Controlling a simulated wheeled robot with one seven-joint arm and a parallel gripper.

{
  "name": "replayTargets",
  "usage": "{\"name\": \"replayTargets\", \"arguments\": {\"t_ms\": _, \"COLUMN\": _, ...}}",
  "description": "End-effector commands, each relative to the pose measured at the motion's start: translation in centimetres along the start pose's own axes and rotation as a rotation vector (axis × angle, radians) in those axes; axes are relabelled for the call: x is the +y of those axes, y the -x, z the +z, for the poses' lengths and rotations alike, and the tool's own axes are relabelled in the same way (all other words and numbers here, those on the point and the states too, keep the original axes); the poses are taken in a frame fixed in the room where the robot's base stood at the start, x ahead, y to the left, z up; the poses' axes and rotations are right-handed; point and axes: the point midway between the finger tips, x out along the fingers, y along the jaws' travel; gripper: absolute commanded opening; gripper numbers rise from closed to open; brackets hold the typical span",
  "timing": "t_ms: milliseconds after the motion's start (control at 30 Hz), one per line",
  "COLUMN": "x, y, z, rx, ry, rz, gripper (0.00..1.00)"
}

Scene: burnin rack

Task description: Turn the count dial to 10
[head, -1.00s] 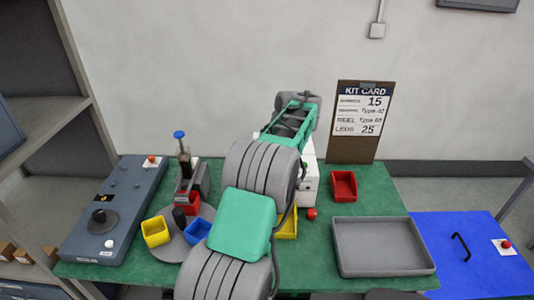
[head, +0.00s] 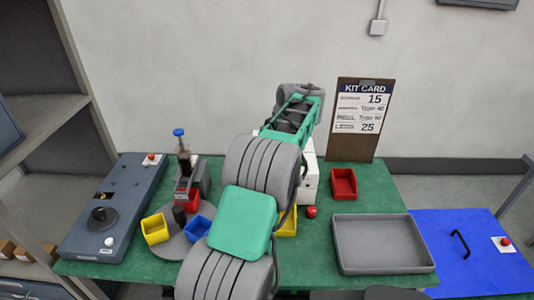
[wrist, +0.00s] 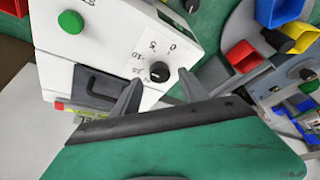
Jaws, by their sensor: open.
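The count dial (wrist: 159,72) is a small black knob on the white face of a box (wrist: 115,32) in the wrist view. Printed numbers including 0, 5 and 10 curve around its upper left side. Which number it points at is too small to tell. My gripper (wrist: 161,78) is open, with one dark finger on each side of the dial in the picture; I cannot tell whether they touch it. In the head view the white box (head: 311,180) shows only partly behind my arm, and the dial and my gripper are hidden.
The box face also has a green button (wrist: 71,22) and a dark handle. A red bin (head: 344,184), grey tray (head: 383,273) and kit card (head: 358,120) stand at right. A turntable with coloured bins and a grey-blue console (head: 83,236) are at left.

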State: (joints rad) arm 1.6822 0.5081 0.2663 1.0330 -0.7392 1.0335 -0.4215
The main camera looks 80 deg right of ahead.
Motion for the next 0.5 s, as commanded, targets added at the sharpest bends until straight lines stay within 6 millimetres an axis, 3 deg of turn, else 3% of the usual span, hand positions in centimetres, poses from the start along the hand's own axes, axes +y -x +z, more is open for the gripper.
{"name": "replayTargets", "arguments": {"t_ms": 233, "x": 0.1, "y": 5.2, "z": -0.1, "rx": 0.001, "ry": 0.000, "rz": 0.004, "gripper": 0.51}}
{"name": "replayTargets", "arguments": {"t_ms": 500, "x": 0.1, "y": 6.1, "z": 0.0, "rx": 0.000, "ry": 0.000, "rz": 0.002, "gripper": 0.51}}
